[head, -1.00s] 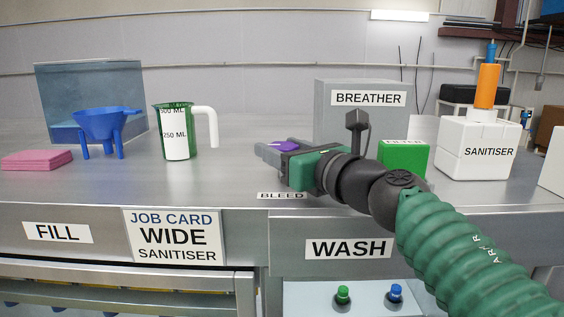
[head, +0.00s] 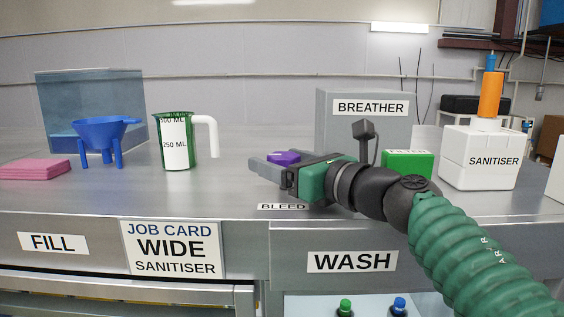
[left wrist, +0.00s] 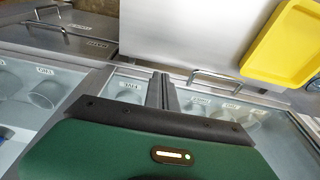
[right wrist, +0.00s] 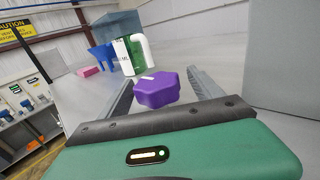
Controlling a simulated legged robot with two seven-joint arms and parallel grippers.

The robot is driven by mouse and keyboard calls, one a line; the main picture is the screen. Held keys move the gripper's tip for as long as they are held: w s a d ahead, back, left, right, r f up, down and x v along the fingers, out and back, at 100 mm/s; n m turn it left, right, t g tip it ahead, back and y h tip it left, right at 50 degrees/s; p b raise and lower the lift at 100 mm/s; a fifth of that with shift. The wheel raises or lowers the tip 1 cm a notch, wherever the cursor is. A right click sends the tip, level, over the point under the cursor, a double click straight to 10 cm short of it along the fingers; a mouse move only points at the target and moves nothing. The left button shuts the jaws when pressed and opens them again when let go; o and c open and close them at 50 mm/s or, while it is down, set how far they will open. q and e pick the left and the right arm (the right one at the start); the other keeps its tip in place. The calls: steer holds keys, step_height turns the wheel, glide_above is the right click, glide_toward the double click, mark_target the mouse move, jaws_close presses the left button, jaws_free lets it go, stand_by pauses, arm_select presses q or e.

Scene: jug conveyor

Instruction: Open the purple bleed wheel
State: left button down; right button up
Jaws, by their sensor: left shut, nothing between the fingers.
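The purple bleed wheel (head: 284,157) stands on the bench behind the BLEED label (head: 283,207), partly hidden by my right gripper. In the right wrist view the purple wheel (right wrist: 157,89) is a lobed knob with a pale mark on top. My right gripper (head: 262,168) reaches in from the right. Its fingers (right wrist: 160,80) are spread wide, one on each side of the wheel, with visible gaps. My left gripper (left wrist: 160,90) shows only in the left wrist view, its fingers together and empty, away from the wheel.
The grey BREATHER box (head: 362,128) and green FILTER block (head: 408,165) stand near my right arm. A green-and-white jug (head: 176,142), blue funnel (head: 104,138) and pink cloths (head: 34,169) are left. The white SANITISER box (head: 480,158) is right. Bench between jug and wheel is clear.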

mark_target(281, 154)
steer(key=shift+s+r, duration=0.1)
steer(key=shift+r, duration=0.3)
step_height(281, 154, up, 3)
steer(key=shift+r+p, duration=0.1)
steer(key=shift+p, duration=0.7)
steer(key=s, duration=0.1)
steer(key=s+b, duration=0.2)
steer(key=s, duration=0.1)
steer(key=shift+f, duration=0.25)
steer(key=s+r+b, duration=0.1)
steer(key=s+b, duration=0.1)
steer(key=s, duration=0.9)
steer(key=shift+s+r+b, duration=0.25)
steer(key=shift+s+b, duration=0.05)
steer(key=shift+s, duration=0.05)
